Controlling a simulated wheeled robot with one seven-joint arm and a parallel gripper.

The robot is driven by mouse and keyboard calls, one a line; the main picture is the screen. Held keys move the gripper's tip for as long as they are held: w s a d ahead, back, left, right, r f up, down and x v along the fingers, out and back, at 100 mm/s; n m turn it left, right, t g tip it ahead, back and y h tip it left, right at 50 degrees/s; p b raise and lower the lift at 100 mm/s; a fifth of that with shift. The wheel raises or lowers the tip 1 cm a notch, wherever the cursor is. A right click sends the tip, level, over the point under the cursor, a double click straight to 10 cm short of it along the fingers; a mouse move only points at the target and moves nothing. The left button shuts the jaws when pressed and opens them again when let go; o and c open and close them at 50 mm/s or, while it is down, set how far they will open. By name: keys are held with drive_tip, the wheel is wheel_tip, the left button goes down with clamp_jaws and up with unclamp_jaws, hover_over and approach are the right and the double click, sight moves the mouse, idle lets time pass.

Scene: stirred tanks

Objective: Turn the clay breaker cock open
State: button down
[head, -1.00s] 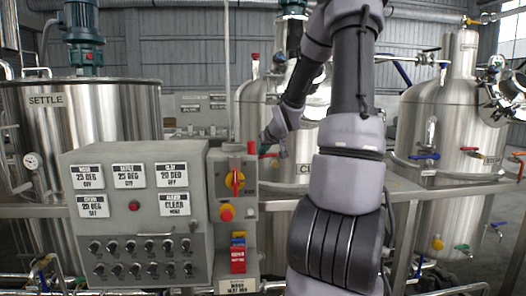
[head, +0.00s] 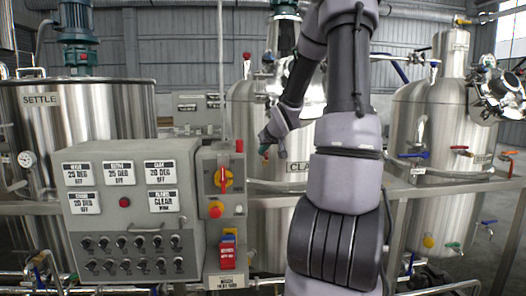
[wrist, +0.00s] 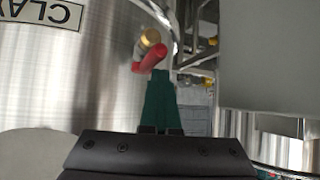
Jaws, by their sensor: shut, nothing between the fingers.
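The clay tank (head: 243,108) is a brushed steel vessel behind the control panel, with its label partly hidden by my arm. In the wrist view the tank wall (wrist: 60,85) fills the left, with the partly cut label "CLAY" (wrist: 40,12). A brass cock (wrist: 150,38) with a red lever (wrist: 150,58) stands out from the wall. No tag on the cock is readable. My gripper (wrist: 160,80) is shut and empty, its green fingers just below the red lever. I cannot tell whether they touch it. In the head view my gripper (head: 264,150) is beside the tank and hides the cock.
A grey control panel (head: 130,215) and a switch box (head: 222,200) with a red-yellow knob stand in front. The settle tank (head: 90,115) is at left. Another tank (head: 435,120) with several coloured levers is at right. A metal rail (head: 425,188) runs across.

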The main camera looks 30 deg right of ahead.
drive_tip(key=shift+s+d, duration=0.2)
drive_tip(key=shift+d, duration=0.3)
drive_tip(key=shift+s, duration=0.15)
drive_tip(key=shift+s+a+f, duration=0.15)
drive_tip(key=shift+s, duration=0.7)
drive_tip(key=r+v, duration=0.1)
drive_tip(key=v, duration=0.9)
